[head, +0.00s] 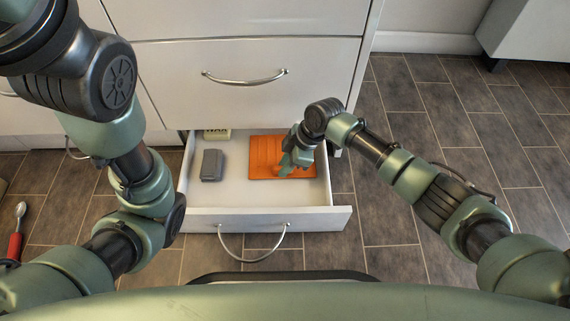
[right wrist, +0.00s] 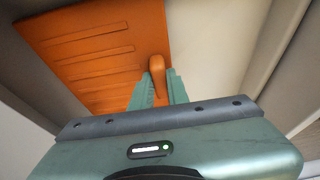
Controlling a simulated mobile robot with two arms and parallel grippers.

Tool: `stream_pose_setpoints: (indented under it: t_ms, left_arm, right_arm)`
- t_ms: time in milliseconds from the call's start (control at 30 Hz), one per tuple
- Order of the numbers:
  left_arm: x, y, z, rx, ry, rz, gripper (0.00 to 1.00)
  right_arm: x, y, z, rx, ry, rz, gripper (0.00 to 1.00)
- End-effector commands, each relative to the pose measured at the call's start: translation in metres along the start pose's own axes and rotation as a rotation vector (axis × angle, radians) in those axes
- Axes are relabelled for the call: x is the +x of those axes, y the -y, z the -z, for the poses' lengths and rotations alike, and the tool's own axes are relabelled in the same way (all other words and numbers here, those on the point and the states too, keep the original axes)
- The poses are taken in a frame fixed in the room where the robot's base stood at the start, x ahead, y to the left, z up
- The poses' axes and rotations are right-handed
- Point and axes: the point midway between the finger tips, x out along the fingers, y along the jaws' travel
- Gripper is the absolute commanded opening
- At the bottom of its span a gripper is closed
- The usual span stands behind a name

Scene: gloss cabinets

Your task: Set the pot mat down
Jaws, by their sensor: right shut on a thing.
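The pot mat is a flat orange slab (head: 266,150) with grooves, inside the open drawer (head: 200,219), towards its right side. In the right wrist view the mat (right wrist: 95,45) fills the upper left, with a rounded orange tab (right wrist: 158,75) at its near edge. My right gripper (head: 292,166) reaches down into the drawer and is shut on that tab; in the right wrist view its fingers (right wrist: 158,90) stand on either side of it. The mat looks level and close to the drawer floor; I cannot tell if it rests there fully.
A grey block (head: 212,165) lies in the drawer's left part, and a pale yellow box (head: 217,134) behind it. The drawer's front middle is clear. A closed drawer (head: 240,95) is above. A red-handled utensil (head: 15,245) shows at the left edge.

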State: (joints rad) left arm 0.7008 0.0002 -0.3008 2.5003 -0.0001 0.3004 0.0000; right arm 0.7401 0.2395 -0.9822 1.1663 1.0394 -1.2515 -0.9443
Motion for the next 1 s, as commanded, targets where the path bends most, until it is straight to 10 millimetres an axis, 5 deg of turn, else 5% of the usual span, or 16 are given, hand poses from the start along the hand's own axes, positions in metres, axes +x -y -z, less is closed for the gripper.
stream_pose_setpoints:
  t_ms: [567, 600, 700, 1000]
  left_arm:
    - [-0.0014, -0.0001, 0.0002, 0.001, 0.001, 0.000, 0.36]
    - [-0.0014, -0.0001, 0.0002, 0.001, 0.001, 0.000, 0.36]
    - [-0.0013, 0.0000, 0.0001, 0.001, 0.001, 0.000, 0.36]
    - [-0.0010, 0.0001, -0.0001, 0.001, 0.001, 0.000, 0.36]
  right_arm:
    - [0.0042, 0.0000, -0.0013, -0.001, -0.001, 0.000, 0.00]
    - [0.0043, -0.0001, -0.0014, -0.001, -0.001, 0.000, 0.18]
    - [0.0041, -0.0001, -0.0014, -0.001, -0.001, 0.000, 0.41]
    - [0.0039, 0.0002, -0.0018, 0.000, 0.000, 0.001, 0.41]
